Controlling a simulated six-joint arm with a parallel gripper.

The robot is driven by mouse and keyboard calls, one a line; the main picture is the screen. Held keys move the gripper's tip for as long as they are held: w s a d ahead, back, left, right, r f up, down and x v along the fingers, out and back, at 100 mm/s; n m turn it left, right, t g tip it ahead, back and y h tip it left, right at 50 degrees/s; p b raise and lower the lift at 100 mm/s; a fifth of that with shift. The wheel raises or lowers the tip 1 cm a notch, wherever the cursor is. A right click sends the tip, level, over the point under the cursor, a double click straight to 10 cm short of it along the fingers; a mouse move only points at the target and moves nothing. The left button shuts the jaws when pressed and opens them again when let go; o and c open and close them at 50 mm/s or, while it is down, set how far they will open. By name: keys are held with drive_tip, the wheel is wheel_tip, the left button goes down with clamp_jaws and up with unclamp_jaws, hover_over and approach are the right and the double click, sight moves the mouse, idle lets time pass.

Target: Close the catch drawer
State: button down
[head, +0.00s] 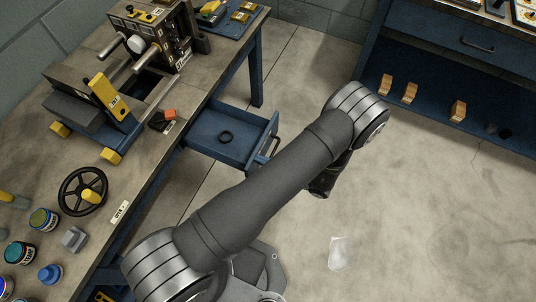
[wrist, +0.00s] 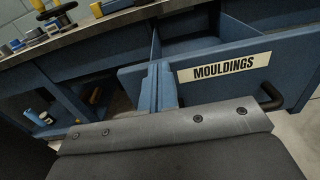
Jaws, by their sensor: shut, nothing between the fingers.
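In the head view my gripper (head: 322,186) is mostly hidden by my arm, to the right of the drawer.
The bench top (head: 150,170) holds a machine, a black handwheel (head: 83,191) and several jars at the left. A blue cabinet (head: 440,45) with wooden blocks on its lower shelf stands at the upper right. The floor between is mostly clear, with a pale translucent patch (head: 342,253) on it.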

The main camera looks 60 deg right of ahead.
drive_tip(key=w, duration=2.5)
drive_tip(key=shift+w, duration=0.15)
